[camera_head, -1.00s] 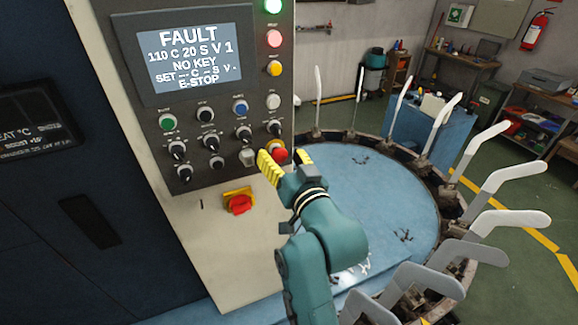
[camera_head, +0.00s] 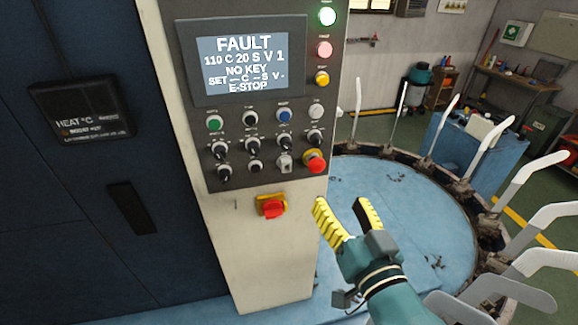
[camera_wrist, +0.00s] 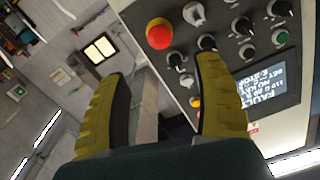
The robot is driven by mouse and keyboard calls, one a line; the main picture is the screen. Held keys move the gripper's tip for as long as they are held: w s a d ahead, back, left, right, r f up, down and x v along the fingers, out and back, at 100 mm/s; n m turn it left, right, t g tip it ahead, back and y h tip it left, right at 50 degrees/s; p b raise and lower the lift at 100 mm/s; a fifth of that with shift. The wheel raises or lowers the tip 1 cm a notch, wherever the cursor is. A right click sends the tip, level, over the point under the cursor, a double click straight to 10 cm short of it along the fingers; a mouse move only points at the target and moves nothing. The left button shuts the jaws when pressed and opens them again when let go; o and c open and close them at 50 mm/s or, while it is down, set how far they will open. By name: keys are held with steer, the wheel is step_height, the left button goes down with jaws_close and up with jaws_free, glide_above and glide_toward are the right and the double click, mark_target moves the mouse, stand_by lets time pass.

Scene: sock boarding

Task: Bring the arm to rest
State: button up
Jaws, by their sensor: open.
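My gripper (camera_head: 343,212) is open and empty in the head view, its yellow ribbed fingers apart. It is in front of the blue round table, to the right of and below the control panel (camera_head: 262,135), touching nothing that I can see. In the wrist view my gripper (camera_wrist: 160,95) shows both fingers spread with nothing between them. The red emergency-stop button (camera_head: 315,161) sits at the panel's lower right and also shows in the wrist view (camera_wrist: 159,34). The screen (camera_head: 243,63) reads FAULT, NO KEY and E-STOP.
A red rotary switch on a yellow plate (camera_head: 271,207) is on the cabinet left of my gripper. The round blue table (camera_head: 400,205) is ringed by upright white sock forms (camera_head: 525,165), several close to my arm on the right. A dark cabinet (camera_head: 90,220) stands at left.

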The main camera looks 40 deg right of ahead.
steer(key=w+a+r+n+t+y, duration=0.1)
steer(key=w+a+r+n+y, duration=0.15)
steer(key=a, duration=0.45)
steer(key=w+a+r+n+t+y, duration=0.1)
steer(key=w+a+r+t+y, duration=0.1)
steer(key=w+a+r, duration=0.35)
steer(key=s+a+r+n+t+y, duration=0.1)
steer(key=s+a+r+n, duration=0.15)
steer(key=a, duration=0.35)
steer(key=s+a+r+n+t+y, duration=0.1)
steer(key=s+a+r+y, duration=0.15)
steer(key=a, duration=0.25)
steer(key=s+r+h+p, duration=0.1)
steer(key=s+r+p, duration=0.2)
steer(key=r+p, duration=1.2)
steer(key=shift+s+d+r+t, duration=0.2)
steer(key=shift+d+r+t, duration=0.15)
steer(key=shift+r, duration=0.45)
